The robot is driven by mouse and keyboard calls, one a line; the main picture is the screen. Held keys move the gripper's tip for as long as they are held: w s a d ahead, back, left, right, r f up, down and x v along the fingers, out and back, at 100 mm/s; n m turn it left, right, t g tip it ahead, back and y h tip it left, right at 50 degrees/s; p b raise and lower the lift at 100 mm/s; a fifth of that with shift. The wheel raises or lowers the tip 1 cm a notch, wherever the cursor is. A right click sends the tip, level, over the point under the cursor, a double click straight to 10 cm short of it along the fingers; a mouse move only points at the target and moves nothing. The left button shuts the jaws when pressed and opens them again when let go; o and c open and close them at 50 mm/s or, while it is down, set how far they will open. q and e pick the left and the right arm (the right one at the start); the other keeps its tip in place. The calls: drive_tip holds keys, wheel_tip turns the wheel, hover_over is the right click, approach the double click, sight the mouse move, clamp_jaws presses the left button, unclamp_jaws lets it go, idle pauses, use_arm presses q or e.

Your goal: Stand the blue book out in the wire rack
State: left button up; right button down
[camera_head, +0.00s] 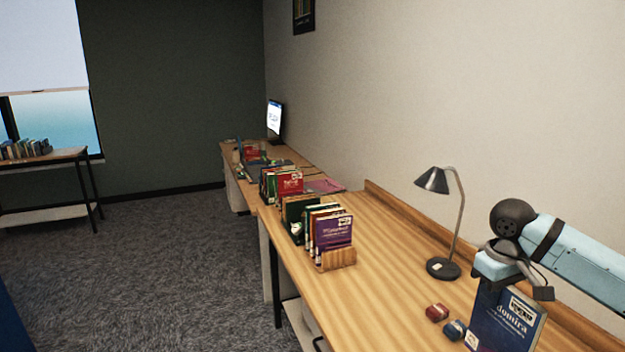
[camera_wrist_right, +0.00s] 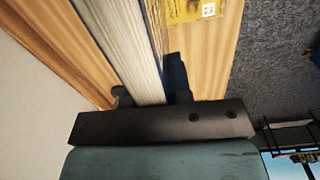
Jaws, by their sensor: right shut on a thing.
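The blue book (camera_head: 508,318), with "domira" on its cover, is upright at the lower right of the head view. My right gripper (camera_head: 513,284) is shut on its top edge; the book's lower end is cut off by the frame. In the right wrist view the book's pale page block (camera_wrist_right: 138,50) lies between the two dark fingers of my right gripper (camera_wrist_right: 150,95). I cannot make out a wire rack for certain in either view. My left gripper is not in view.
A dark-framed table (camera_head: 62,160) with books stands by the window. Carpet (camera_head: 170,260) between is clear.

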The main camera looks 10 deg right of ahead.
drive_tip(key=s+a+f+m+p, duration=0.1)
drive_tip(key=s+a+f, duration=0.3)
drive_tip(key=a, duration=0.4)
drive_tip(key=s+a+f+m+p, duration=0.1)
drive_tip(key=s+a+f, duration=0.3)
drive_tip(key=a, duration=0.4)
drive_tip(key=shift+s+a+f, duration=0.15)
drive_tip(key=shift+s+a, duration=0.1)
drive_tip(key=shift+s, duration=0.05)
